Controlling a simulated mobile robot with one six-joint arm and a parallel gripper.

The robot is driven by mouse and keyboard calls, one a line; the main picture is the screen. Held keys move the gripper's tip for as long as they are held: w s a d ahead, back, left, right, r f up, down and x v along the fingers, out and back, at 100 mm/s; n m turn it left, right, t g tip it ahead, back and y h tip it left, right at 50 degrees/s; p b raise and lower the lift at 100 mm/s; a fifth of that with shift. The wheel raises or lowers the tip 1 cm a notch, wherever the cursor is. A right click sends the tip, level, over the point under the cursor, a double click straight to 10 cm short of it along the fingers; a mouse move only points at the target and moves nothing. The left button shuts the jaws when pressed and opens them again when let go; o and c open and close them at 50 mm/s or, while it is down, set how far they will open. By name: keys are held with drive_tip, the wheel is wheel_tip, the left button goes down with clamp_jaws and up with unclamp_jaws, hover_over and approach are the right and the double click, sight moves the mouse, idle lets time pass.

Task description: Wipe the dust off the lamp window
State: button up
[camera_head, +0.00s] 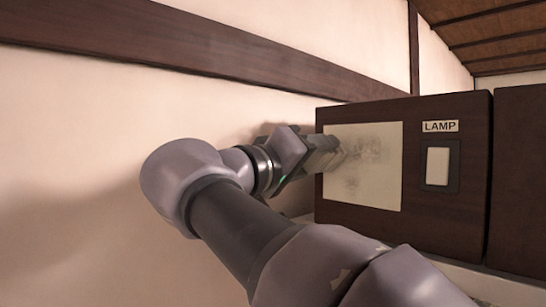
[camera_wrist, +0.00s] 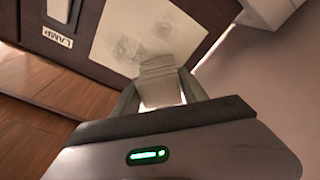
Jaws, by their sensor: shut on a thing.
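The lamp window (camera_head: 385,195) is a pale cream panel on the front of a dark wooden box. Grey dust smudges (camera_head: 375,150) lie on its middle, and they also show in the wrist view (camera_wrist: 130,46). My gripper (camera_head: 328,152) reaches in from the left, its tip over the window's left half. In the wrist view my gripper (camera_wrist: 160,82) is shut on a pale, whitish pad (camera_wrist: 160,92). The pad's far end is at or very near the window; I cannot tell whether it touches. The fingers hide part of the window.
Right of the window is a LAMP label (camera_head: 440,126) above a white rocker switch (camera_head: 438,166) in a dark frame. Another dark wooden panel (camera_head: 520,180) stands at the right. A cream wall (camera_head: 80,130) with a dark beam (camera_head: 200,50) runs along the left, close to my arm.

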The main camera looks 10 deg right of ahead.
drive_tip(key=shift+v, duration=1.7)
drive_tip(key=shift+w+a+r, duration=0.1)
drive_tip(key=shift+r, duration=0.05)
drive_tip(key=v, duration=0.3)
drive_tip(key=shift+w+a+r, duration=0.1)
drive_tip(key=shift+a+r, duration=0.05)
